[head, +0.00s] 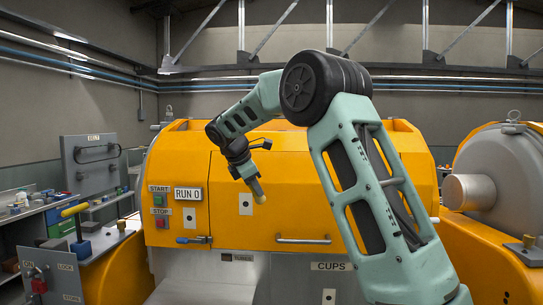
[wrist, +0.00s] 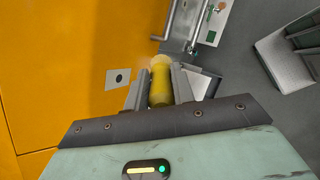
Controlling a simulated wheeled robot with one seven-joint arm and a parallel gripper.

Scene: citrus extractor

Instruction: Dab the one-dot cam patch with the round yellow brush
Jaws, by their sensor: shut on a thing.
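My gripper (head: 247,175) is shut on the round yellow brush (head: 256,187), in front of the orange-yellow machine. In the wrist view the brush's yellow body (wrist: 159,88) sits between the fingers (wrist: 160,92), its pale round tip pointing away from me. Small pale patches with a dark mark show on the machine front: one left (head: 190,218), one in the middle (head: 245,204) beside the brush tip, and one low (head: 329,297). A patch with a single dark dot (wrist: 118,78) lies left of the brush in the wrist view. I cannot tell whether the tip touches anything.
The machine (head: 230,170) has a START/STOP panel (head: 159,211), a RUN 0 sign (head: 188,194), a blue-gripped lever (head: 193,240) and a bar handle (head: 303,240). A cluttered workbench (head: 95,205) stands left. A grey drum (head: 500,170) stands right.

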